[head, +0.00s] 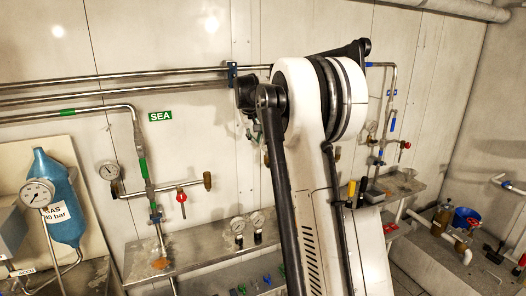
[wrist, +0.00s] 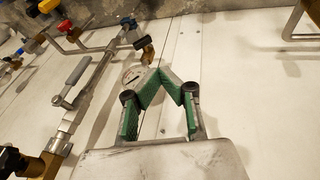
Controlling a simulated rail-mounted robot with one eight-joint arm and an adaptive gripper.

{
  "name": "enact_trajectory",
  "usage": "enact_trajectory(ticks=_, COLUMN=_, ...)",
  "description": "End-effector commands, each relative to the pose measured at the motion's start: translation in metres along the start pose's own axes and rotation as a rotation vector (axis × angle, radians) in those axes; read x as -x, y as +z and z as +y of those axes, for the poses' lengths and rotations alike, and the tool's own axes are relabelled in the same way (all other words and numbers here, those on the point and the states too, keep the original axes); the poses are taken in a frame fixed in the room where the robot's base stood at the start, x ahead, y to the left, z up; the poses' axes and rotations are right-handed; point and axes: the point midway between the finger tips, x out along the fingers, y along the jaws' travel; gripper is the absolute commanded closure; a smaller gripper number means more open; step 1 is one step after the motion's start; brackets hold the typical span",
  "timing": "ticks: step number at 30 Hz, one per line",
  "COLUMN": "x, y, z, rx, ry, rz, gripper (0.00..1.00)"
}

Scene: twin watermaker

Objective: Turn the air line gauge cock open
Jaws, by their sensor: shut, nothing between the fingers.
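My gripper (wrist: 162,72) is in the wrist view, with its green-padded fingertips together and nothing seen between them. A round gauge (wrist: 131,74) shows just behind the left finger, partly hidden by it. A brass fitting (wrist: 148,52) and a small valve with a dark handle (wrist: 128,23) sit above it on a pipe end, apart from the fingertips as far as I can see. A grey lever (wrist: 76,70) stands on the slanted pipe to the left. I cannot tell for sure which handle is the air line gauge cock. In the head view my arm hides the gripper.
Blue, yellow and red handles (wrist: 69,26) crowd the upper left of the wrist view. In the head view, a pipe with a red-handled valve (head: 181,196), a gauge (head: 109,171) and a blue bottle (head: 56,200) are at left. A shelf (head: 195,257) runs below. The wall right of the gripper is mostly clear.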

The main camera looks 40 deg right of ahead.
Motion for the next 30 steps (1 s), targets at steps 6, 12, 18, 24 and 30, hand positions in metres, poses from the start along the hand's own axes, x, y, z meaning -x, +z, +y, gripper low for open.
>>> enact_trajectory(ticks=6, x=-0.03, y=0.0, z=0.001, rx=-0.003, ry=-0.001, rz=0.0, gripper=1.0)
enact_trajectory(ticks=12, x=-0.068, y=0.0, z=0.001, rx=-0.005, ry=-0.001, rz=0.001, gripper=1.0)
enact_trajectory(ticks=18, x=-0.102, y=0.001, z=0.004, rx=-0.006, ry=-0.001, rz=0.001, gripper=1.0)
enact_trajectory(ticks=24, x=-0.122, y=0.007, z=0.016, rx=-0.006, ry=-0.002, rz=0.001, gripper=1.0)
enact_trajectory(ticks=30, x=-0.13, y=0.009, z=0.02, rx=-0.005, ry=-0.003, rz=0.002, gripper=1.0)
